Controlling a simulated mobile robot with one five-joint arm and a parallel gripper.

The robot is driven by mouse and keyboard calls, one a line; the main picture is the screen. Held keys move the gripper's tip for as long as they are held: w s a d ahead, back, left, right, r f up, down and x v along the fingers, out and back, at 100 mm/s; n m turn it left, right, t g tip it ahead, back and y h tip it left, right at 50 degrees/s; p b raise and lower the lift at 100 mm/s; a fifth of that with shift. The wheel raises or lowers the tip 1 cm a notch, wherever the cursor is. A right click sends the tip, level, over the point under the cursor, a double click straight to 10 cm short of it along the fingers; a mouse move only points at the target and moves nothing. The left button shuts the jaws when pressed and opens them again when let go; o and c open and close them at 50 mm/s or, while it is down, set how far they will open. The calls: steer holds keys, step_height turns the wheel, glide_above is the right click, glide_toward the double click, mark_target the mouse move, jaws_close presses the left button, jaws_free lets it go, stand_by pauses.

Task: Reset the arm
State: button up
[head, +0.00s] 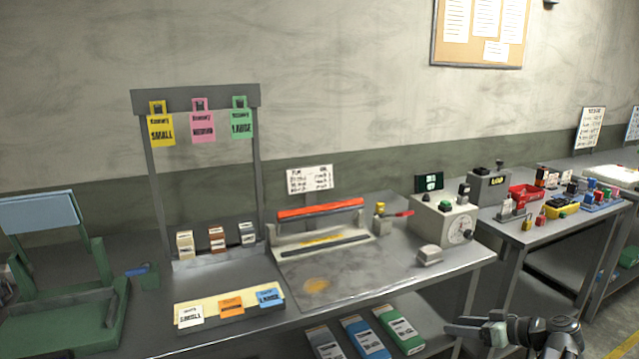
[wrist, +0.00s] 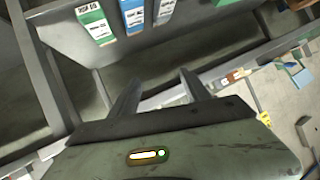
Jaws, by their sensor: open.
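My gripper (head: 462,329) is low at the bottom right of the head view, in front of the workbench (head: 150,335) and below its top. In the wrist view my gripper (wrist: 160,88) shows two grey fingers spread apart with nothing between them. My arm is folded low beside the bench's right end, and its lower part is cut off by the picture edge. The fingers look clear of the bench and shelf, though the exact distance cannot be told.
The bench carries a sealer with a red bar (head: 320,209), a dial box (head: 445,220) and a tag rack (head: 195,98). Green, blue and grey boxes lie on the lower shelf (head: 440,310). A second table (head: 560,236) with small coloured items stands right. Floor shows at lower right.

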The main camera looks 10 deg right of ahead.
steer(key=s+a+f+m+g+h, duration=0.1)
steer(key=a+f+m+g+h, duration=0.35)
steer(key=a, duration=1.05)
steer(key=a+f+n+g+h, duration=0.15)
steer(key=a+f+g, duration=0.6)
steer(key=a, duration=0.75)
step_height(320, 180, up, 12)
steer(key=m+t+h+p, duration=0.1)
steer(key=p, duration=1.2)
steer(key=shift+t, duration=0.4)
